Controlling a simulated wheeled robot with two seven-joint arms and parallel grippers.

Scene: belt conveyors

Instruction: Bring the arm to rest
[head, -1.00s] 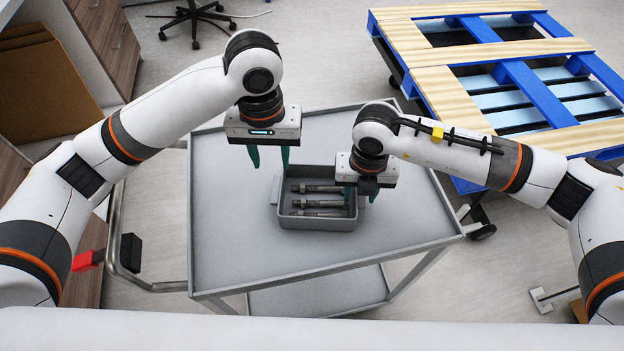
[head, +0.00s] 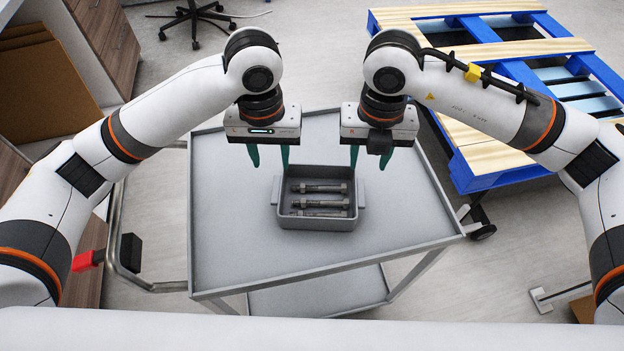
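My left gripper (head: 270,157) hangs above the cart top, over the back left of a grey bin. Its two green fingers are spread with nothing visible between them. My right gripper (head: 371,158) hangs at about the same height, over the back right of the bin, clear of it. Its green fingers are apart; the right finger is partly hidden by a dark part of the gripper. The grey bin (head: 318,224) stands on the cart and holds several metal bolts (head: 320,204) lying crosswise.
The grey cart (head: 240,240) has bare room around the bin. A blue and wooden pallet (head: 480,155) stands at the back right. A cart handle (head: 118,235) is at the left. Cabinets (head: 105,35) and cardboard (head: 45,85) are at the far left.

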